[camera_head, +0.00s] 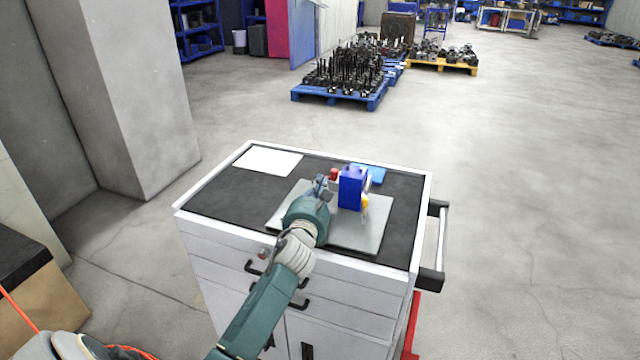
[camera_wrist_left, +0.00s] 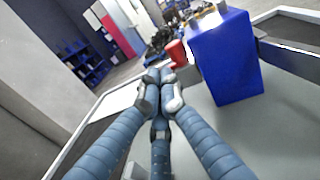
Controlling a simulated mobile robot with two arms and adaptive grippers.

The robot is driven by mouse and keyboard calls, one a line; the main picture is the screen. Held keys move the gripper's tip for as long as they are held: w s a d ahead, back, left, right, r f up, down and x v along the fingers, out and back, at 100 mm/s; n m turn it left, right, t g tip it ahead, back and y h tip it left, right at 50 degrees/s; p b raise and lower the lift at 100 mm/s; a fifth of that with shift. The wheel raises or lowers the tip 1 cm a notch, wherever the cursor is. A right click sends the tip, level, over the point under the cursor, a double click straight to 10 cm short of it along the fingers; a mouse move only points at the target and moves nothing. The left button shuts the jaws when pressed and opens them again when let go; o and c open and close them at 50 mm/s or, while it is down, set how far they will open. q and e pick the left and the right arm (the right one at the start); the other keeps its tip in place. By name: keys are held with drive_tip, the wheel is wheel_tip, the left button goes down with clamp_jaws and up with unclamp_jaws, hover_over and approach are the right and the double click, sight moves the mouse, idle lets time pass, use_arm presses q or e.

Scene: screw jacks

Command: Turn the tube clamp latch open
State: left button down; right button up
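A blue block-shaped fixture (camera_head: 350,190) stands upright on a grey plate on the cart top. It also shows in the left wrist view (camera_wrist_left: 228,62), at upper right. A red part (camera_head: 333,174) sits at its left side, and it also shows in the wrist view (camera_wrist_left: 177,52). A small yellow part (camera_head: 364,202) is at its right side. I cannot tell which part is the clamp latch. My left gripper (camera_head: 322,182) is just left of the block. In the wrist view its fingertips (camera_wrist_left: 160,76) are together, below the red part, with nothing visible between them. My right gripper is out of view.
The grey plate (camera_head: 355,238) lies on the dark top of a white drawer cart (camera_head: 300,258). A white sheet (camera_head: 268,161) lies at the back left, and a blue flat item (camera_head: 372,173) behind the block. The cart's raised rim surrounds the top.

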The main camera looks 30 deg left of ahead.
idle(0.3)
use_arm(q)
drive_tip(key=shift+w+a+r+m+h+p, duration=0.3)
drive_tip(key=shift+h+p, duration=0.2)
drive_tip(key=shift+p, duration=0.2)
drive_tip(key=shift+w+a+m+t+h+p, duration=0.1)
drive_tip(key=shift+a+m+t+h+p, duration=0.1)
drive_tip(key=shift+m+t+h+p, duration=0.35)
drive_tip(key=shift+f, duration=0.1)
drive_tip(key=shift+a, duration=0.1)
